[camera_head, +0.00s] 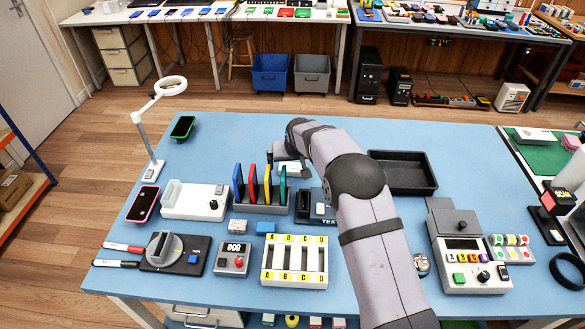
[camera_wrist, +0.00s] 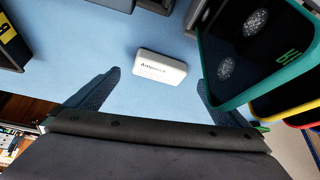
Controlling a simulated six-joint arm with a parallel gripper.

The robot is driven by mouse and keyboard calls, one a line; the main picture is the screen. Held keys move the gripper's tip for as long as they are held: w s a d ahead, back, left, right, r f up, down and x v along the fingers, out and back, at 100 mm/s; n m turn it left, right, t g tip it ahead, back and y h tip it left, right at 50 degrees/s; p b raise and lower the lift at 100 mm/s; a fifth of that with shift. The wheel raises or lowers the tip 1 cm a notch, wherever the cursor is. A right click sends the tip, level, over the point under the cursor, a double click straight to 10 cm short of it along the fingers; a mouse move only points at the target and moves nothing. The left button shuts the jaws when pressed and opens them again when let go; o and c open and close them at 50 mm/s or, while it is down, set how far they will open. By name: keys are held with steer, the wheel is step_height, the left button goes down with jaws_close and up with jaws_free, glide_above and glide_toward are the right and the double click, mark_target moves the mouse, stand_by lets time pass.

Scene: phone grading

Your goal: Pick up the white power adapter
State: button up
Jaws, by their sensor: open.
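A white rectangular block with dark lettering, which looks like the white power adapter (camera_wrist: 161,68), lies on the blue table in the wrist view. My gripper (camera_wrist: 158,80) is open, with its two dark fingers spread wide. The adapter shows between and just beyond the fingertips, and neither finger visibly touches it. In the head view my gripper is largely hidden by my arm, near the back of the phone rack, and I cannot make out the adapter there with certainty.
A rack (camera_head: 262,208) of upright coloured phones stands close by. Its green-edged phone (camera_wrist: 255,50) is close to the right finger in the wrist view. A black test station (camera_head: 316,207) and a lettered slot block (camera_head: 294,283) stand nearby. A black tray (camera_head: 432,189) is to the right.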

mark_target(293, 166)
steer(key=shift+p+x, duration=0.5)
steer(key=shift+x, duration=1.25)
steer(key=shift+d, duration=0.1)
steer(key=shift+w, duration=0.1)
steer(key=c, duration=1.2)
